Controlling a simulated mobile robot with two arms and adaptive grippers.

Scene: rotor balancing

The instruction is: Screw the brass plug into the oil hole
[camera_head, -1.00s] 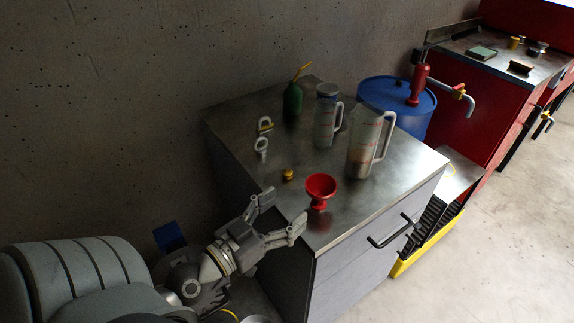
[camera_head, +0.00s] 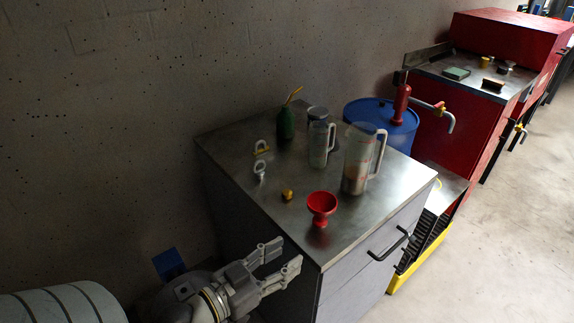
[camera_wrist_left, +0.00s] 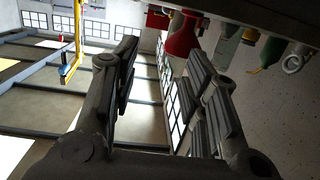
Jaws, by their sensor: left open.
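The small brass plug (camera_head: 287,195) stands on the metal top of the cabinet (camera_head: 245,190), beside a red funnel (camera_head: 321,207). My left gripper (camera_head: 287,255) is open and empty, off the cabinet's near left edge and apart from the plug. In the left wrist view its two fingers (camera_wrist_left: 160,60) are spread with nothing between them. The red funnel also shows there (camera_wrist_left: 183,38), beyond the fingers. I cannot make out an oil hole in either view. My right gripper is in neither view.
Two clear measuring jugs (camera_head: 360,163) (camera_head: 319,147), a green oil bottle (camera_head: 286,124) and two ring-topped pieces (camera_head: 261,148) (camera_head: 259,168) stand on the cabinet. A blue drum (camera_head: 379,112) with a red pump is behind it. Red workbenches (camera_head: 461,134) stand farther right. Floor at right is clear.

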